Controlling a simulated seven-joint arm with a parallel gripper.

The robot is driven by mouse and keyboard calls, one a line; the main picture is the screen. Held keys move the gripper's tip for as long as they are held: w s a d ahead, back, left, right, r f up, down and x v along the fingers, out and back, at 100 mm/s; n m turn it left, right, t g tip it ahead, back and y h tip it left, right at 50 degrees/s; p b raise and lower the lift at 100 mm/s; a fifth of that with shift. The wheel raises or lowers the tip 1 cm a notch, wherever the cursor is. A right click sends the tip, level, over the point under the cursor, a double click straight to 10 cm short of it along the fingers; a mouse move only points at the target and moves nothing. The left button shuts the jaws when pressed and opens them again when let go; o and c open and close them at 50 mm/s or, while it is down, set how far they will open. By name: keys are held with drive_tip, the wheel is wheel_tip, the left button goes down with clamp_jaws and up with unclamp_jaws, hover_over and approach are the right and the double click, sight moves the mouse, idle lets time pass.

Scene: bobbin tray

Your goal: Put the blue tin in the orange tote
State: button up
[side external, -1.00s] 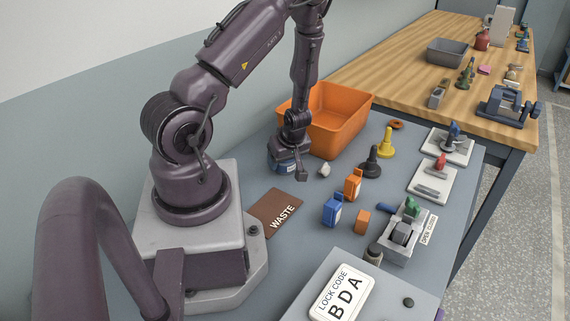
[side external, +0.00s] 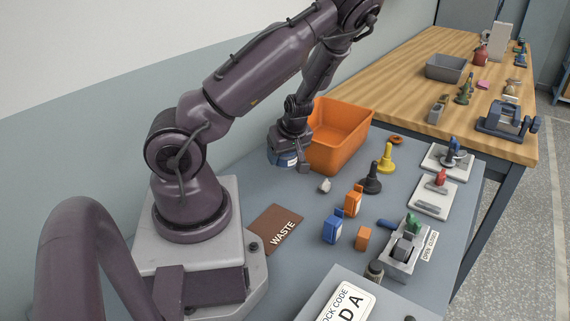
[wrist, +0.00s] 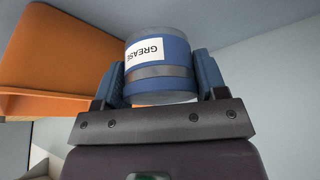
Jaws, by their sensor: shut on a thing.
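The blue tin (wrist: 165,55), with a white label reading GREASE, sits between the two fingers of my gripper (wrist: 160,80) in the wrist view. My gripper (side external: 286,158) is shut on it. In the side view the tin (side external: 283,159) hangs under my gripper, partly hidden by it, just left of the orange tote (side external: 338,157). It looks lifted clear of the table. The tote is open at the top, and its inside looks empty where I can see it. In the wrist view the tote (wrist: 60,60) fills the upper left, beside the tin.
Blue (side external: 332,228) and orange (side external: 353,201) boxes and a brown WASTE mat (side external: 276,229) lie nearer. A wooden bench (side external: 400,85) stands behind.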

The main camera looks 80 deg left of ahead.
wheel_tip(320, 180, up, 3)
drive_tip(key=shift+f, duration=0.1)
wheel_tip(320, 180, up, 6)
drive_tip(key=shift+w+r, duration=0.15)
drive_tip(key=shift+r, duration=0.1)
drive_tip(key=w+a+n+g+h, duration=0.15)
drive_tip(key=w+a+n, duration=0.45)
drive_tip(key=w+a, duration=0.6)
drive_tip(key=shift+n+g, duration=0.3)
drive_tip(key=shift+g, duration=0.05)
drive_tip(key=f, duration=0.3)
drive_tip(key=w+d+f, duration=0.1)
drive_tip(key=f, duration=0.3)
drive_tip(key=w+f, duration=0.1)
drive_tip(key=f, duration=0.3)
drive_tip(key=shift+w+d+f, duration=0.15)
drive_tip(key=shift+d+f, duration=0.05)
drive_tip(key=shift+d, duration=0.2)
drive_tip(key=shift+f, duration=2)
